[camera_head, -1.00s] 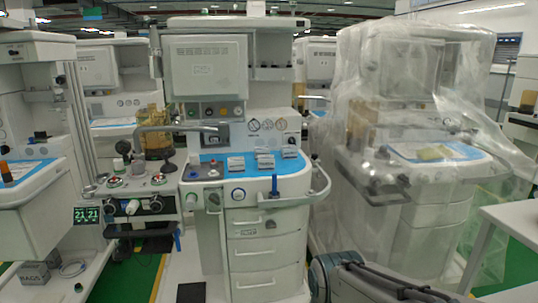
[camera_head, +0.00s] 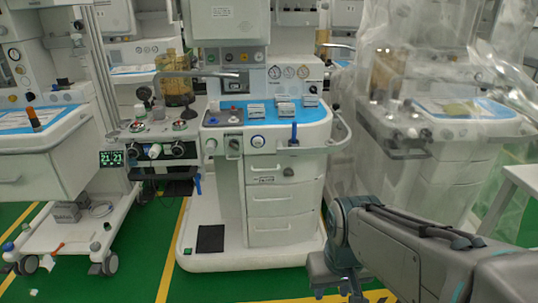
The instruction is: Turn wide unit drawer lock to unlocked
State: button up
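A white anaesthesia unit (camera_head: 285,205) with a stack of drawers stands in the middle of the head view. A small grey round knob (camera_head: 288,172), which looks like the drawer lock, sits on the right of the top drawer front (camera_head: 265,170). It is too small to tell which way it is turned. My arm reaches in from the lower right, in front of and to the right of the drawers, well apart from the knob. My gripper's fingers do not show.
A plastic-wrapped unit (camera_head: 440,130) stands at the right, near a white table (camera_head: 525,180). Another white cart (camera_head: 45,160) stands at the left. A blue-handled item (camera_head: 294,133) is upright at the worktop's front edge. Green floor (camera_head: 225,285) in front of the central unit is clear.

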aim_at(288, 171)
jog(key=k, duration=1.15)
jog(key=u, duration=0.8)
jog(key=i, duration=1.75)
jog(key=z, duration=1.1)
jog(key=i, duration=0.3)
jog(key=z, duration=0.3)
